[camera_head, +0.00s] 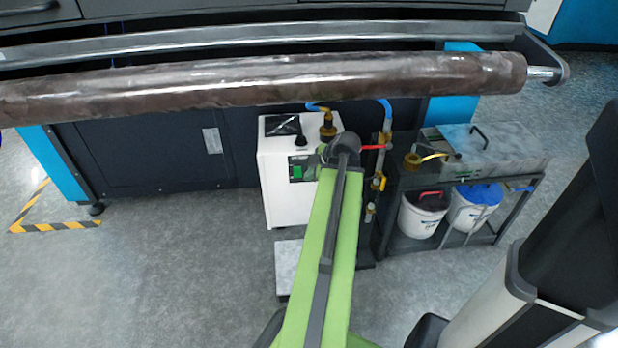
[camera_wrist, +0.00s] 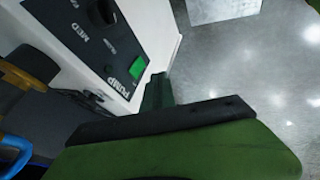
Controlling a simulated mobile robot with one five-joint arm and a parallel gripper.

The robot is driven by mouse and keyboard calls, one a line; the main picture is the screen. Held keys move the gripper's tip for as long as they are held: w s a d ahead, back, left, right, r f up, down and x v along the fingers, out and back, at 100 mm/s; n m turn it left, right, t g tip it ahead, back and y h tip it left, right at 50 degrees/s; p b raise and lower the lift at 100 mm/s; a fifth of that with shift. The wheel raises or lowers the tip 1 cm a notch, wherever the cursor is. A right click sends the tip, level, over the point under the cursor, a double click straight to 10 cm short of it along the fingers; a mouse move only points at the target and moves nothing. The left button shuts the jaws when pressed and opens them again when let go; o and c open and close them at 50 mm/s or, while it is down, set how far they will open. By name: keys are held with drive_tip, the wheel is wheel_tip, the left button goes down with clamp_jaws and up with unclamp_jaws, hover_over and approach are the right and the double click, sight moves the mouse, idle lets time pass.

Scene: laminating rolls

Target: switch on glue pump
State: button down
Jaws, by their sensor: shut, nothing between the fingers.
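The glue pump unit is a white box (camera_head: 285,200) in the middle of the head view, under the long roll. Its dark control panel carries a green switch (camera_head: 297,172). In the wrist view the green switch (camera_wrist: 138,68) sits beside the word PUMP, lit bright green. My gripper (camera_wrist: 159,88) is shut and empty, its dark tip just beside the switch. I cannot tell whether it touches. In the head view my green arm reaches to the unit's right side and hides the gripper. Whether the switch is on or off is unclear.
A dark knob (camera_wrist: 106,12) and a MED label share the panel. Pipes with a red-handled valve (camera_head: 372,147) stand right of the unit. A metal rack (camera_head: 520,205) with two buckets is further right. The long wrapped roll (camera_head: 270,82) crosses above.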

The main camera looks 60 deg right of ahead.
sight(301, 175)
drive_tip(key=w+d+f+b, duration=0.1)
drive_tip(key=w+f, duration=0.1)
drive_tip(key=w+d+f+b, duration=0.1)
drive_tip(key=w+f+b, duration=0.1)
drive_tip(key=w+d+f+b, duration=0.1)
drive_tip(key=w+f+b, duration=0.1)
drive_tip(key=shift+d+f, duration=0.2)
drive_tip(key=shift+d, duration=0.15)
drive_tip(key=shift+w+d, duration=0.2)
drive_tip(key=shift+d, duration=0.15)
